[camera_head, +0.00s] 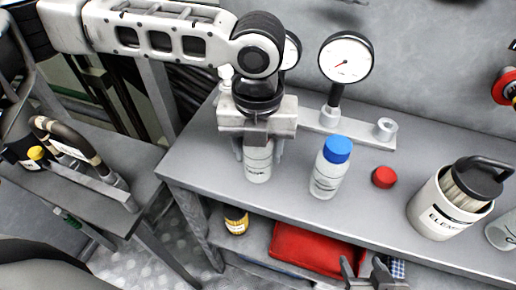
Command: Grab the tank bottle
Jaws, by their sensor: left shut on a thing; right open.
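A white bottle (258,168) with a small dark label stands upright on the grey bench near its left end. My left gripper (258,145) points down over it and is shut on it, with one finger on each side. The bottle's top is hidden by the gripper. A second white bottle (326,176) with a blue cap stands just to the right, apart from the gripper. The label lettering is too small to read surely, so I cannot tell which is the tank bottle. My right gripper (374,274) is open and empty at the bottom edge, in front of the bench.
A red cap (384,177) lies on the bench (290,208). A round gauge (345,58) on a stand is behind the bottles. A white filter-element canister (437,213) stands at the right.

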